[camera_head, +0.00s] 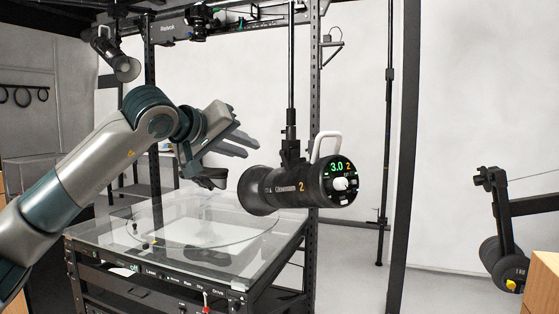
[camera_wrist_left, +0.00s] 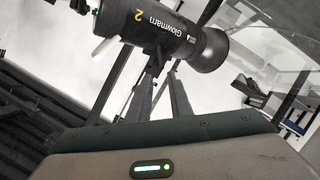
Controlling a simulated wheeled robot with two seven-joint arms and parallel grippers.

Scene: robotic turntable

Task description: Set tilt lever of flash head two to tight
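Flash head two (camera_head: 282,190) is a black cylinder marked "2", hanging from a vertical pole, its lit rear panel showing 3.0 and 2. It also shows across the top of the left wrist view (camera_wrist_left: 165,35). A pale loop handle (camera_head: 326,144) stands on its upper rear; a pale bar (camera_wrist_left: 105,46) shows beside the body in the wrist view. I cannot make out the tilt lever or its setting at the dark mounting bracket (camera_head: 291,152). My left gripper (camera_head: 254,146) is just left of the bracket, fingers apart and empty. My right gripper is not in view.
A glass-topped turntable (camera_head: 120,238) stands below the flash head. A black rack post (camera_head: 316,90) rises behind it. Another flash head (camera_head: 505,265) hangs at the right, and one (camera_head: 122,66) at the upper left. Open floor lies right of the turntable.

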